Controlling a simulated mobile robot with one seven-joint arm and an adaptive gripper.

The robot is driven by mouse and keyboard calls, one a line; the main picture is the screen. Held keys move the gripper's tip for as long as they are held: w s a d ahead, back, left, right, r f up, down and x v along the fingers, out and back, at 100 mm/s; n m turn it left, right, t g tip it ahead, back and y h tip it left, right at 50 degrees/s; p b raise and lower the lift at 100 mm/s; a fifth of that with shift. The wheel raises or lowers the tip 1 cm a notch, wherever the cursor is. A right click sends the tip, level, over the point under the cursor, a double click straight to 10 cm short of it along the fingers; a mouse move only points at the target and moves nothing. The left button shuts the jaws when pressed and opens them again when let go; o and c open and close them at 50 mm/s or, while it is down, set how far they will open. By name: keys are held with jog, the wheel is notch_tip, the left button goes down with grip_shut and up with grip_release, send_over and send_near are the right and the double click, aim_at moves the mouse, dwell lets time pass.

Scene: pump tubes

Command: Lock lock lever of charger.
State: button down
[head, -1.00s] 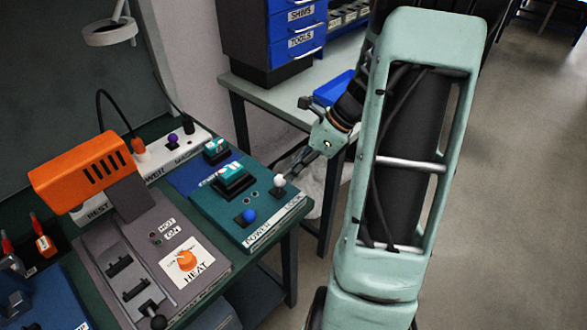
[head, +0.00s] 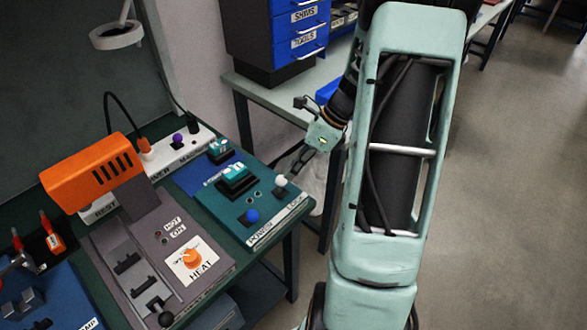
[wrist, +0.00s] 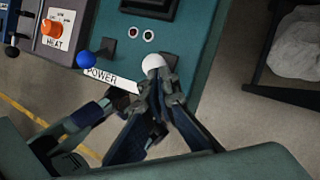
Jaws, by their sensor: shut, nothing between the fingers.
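The charger (head: 268,209) is a teal box at the table's right front corner, with a battery-like teal block in a black holder on top. Its lock lever has a white ball knob (head: 281,181) above the front label, near the right edge. In the wrist view the white knob (wrist: 153,63) stands just beyond my fingertips. A blue knob (head: 252,215) is to its left, by the POWER label. My gripper (head: 293,172) is shut and empty, right beside the white knob; in the wrist view the fingertips (wrist: 157,84) overlap its lower side. I cannot tell whether they touch.
A grey heat station (head: 165,245) with an orange hood and dial stands left of the charger. A power strip (head: 180,150) lies behind. A second bench (head: 265,90) with blue drawers is at the back. Open floor lies to the right.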

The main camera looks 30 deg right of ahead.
jog(key=shift+w+a+g+h+p, duration=0.3)
jog(key=shift+w+g+p, duration=0.45)
jog(key=shift+p, duration=1.45)
jog(key=shift+r, duration=0.15)
dwell(0.3)
jog(key=shift+r+p, duration=0.75)
jog(key=shift+r, duration=0.1)
jog(key=d+p+v, duration=0.1)
jog(key=v, duration=1.2)
jog(key=shift+w+p, duration=0.3)
jog(key=shift+w, duration=0.05)
jog(key=shift+f, duration=0.25)
